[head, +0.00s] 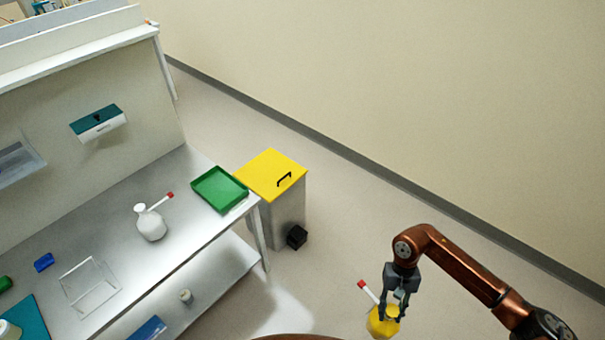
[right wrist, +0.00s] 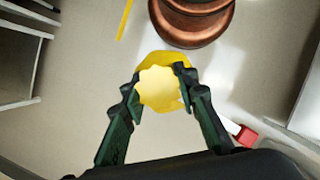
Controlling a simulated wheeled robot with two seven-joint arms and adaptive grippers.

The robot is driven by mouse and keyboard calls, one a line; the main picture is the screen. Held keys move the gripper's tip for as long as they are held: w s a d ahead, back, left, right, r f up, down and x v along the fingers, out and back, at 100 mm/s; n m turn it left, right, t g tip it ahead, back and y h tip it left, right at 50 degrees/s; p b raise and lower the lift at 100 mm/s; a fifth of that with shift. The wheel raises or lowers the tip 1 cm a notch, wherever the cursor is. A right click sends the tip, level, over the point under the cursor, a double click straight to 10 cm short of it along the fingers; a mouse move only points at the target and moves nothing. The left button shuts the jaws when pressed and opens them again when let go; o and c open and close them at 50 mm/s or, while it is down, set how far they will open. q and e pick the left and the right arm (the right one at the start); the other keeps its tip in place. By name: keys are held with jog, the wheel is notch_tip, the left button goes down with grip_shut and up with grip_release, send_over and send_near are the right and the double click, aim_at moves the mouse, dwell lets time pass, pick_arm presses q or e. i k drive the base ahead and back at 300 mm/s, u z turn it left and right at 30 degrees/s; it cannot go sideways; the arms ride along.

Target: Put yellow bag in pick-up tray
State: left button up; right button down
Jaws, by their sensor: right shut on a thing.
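The yellow bag (head: 383,322) hangs in my right gripper (head: 394,302), over the floor at the lower right of the head view. It has a pale stalk with a red tip sticking out to one side. In the right wrist view the bag (right wrist: 160,88) sits between the two fingers of the right gripper (right wrist: 160,95), which are shut on its gathered top. My left gripper is not in view.
A white bag (head: 150,223) with a red-tipped stalk stands on the grey bench (head: 180,180) left of the tray. A bin with a yellow lid (head: 263,170) stands against the bench end. A clear frame (head: 90,286) lies farther left. Floor between arm and bench is open.

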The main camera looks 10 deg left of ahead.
aim_at(217, 188)
jog(key=u, duration=0.7)
jog(key=i, duration=0.6)
jog(key=u, duration=0.7)
